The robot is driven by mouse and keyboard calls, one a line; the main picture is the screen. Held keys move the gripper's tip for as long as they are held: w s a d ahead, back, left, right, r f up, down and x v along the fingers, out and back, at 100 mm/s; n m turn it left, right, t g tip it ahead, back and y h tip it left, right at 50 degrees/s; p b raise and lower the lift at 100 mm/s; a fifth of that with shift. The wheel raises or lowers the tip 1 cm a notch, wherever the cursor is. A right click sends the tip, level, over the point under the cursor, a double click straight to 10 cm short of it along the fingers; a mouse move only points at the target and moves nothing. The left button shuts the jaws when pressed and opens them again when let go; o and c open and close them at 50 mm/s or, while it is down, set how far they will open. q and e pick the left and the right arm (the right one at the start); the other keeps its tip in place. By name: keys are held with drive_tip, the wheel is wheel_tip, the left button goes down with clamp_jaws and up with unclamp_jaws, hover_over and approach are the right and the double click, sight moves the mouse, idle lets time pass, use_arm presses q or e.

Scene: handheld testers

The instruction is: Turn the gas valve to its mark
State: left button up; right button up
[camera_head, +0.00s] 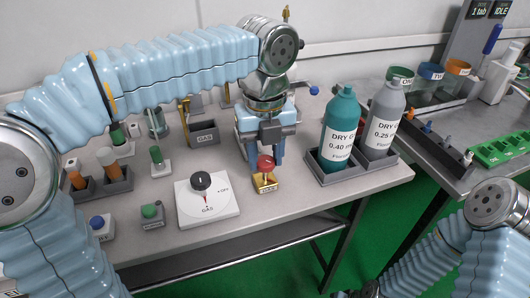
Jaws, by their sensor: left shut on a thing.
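The gas valve is a black round knob (201,181) on a white square plate (225,207) marked GAS, on the front of the bench. A red pointer shows below the knob, and a small printed mark is at the plate's right. My left gripper (265,160) points down to the right of the plate, apart from the knob. Its fingers are shut on the red knob (265,162) of a small brass block (265,183); the exact contact is hard to see. My right arm is at the lower right, and its gripper is out of view.
A teal bottle (339,125) and a grey bottle (383,118) stand in a dark tray right of my left gripper. Green and orange-topped items, a small green button box (151,214) and a blue-topped one (100,227) stand left of the valve. The bench's front edge is close to the plate.

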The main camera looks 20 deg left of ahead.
sight(266, 160)
use_arm(q)
drive_tip(key=o, duration=1.1)
drive_tip(key=shift+c, duration=0.2)
wheel_tip(266, 160, up, 14)
drive_tip(key=shift+f, duration=0.15)
